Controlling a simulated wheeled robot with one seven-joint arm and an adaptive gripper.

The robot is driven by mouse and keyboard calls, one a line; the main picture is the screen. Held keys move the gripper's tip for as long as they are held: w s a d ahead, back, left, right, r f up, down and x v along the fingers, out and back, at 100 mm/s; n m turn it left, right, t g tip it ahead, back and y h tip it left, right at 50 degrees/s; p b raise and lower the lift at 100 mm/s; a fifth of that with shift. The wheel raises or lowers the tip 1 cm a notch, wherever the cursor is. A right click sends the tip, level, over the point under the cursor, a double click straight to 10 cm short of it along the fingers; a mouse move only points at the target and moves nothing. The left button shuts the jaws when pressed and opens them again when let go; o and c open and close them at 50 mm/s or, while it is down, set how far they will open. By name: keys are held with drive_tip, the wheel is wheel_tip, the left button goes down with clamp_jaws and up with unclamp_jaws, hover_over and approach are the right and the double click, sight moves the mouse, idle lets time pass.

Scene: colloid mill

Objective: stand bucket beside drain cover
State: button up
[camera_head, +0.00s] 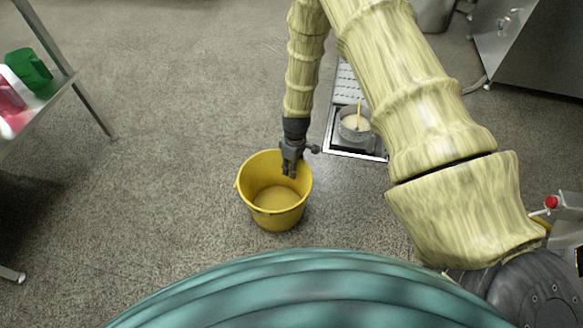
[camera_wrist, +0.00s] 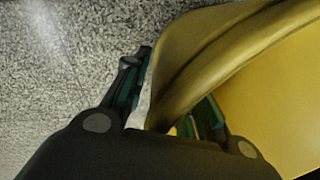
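A yellow bucket (camera_head: 277,217) stands upright or nearly so in the middle of the head view, left of and nearer than the drain; I cannot tell whether its base touches the floor. My gripper (camera_head: 289,172) reaches down at its far rim. In the wrist view my gripper (camera_wrist: 177,92) has one finger outside the bucket wall (camera_wrist: 245,60) and one inside, closed in on the rim; the contact is partly hidden. The drain cover (camera_head: 346,90) is a metal grating in a frame, partly behind my arm.
A grey pot (camera_head: 347,128) with pale contents and a yellow stick stands at the drain's near end. A shelf (camera_head: 45,103) with a green container (camera_head: 29,68) is at the left. A steel cabinet (camera_head: 535,45) is at the upper right. The floor left of the bucket is clear.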

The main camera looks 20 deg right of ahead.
drive_tip(key=shift+r, duration=0.1)
wheel_tip(320, 180, up, 12)
drive_tip(key=d+p, duration=0.1)
drive_tip(key=p, duration=0.5)
drive_tip(key=shift+w, duration=0.4)
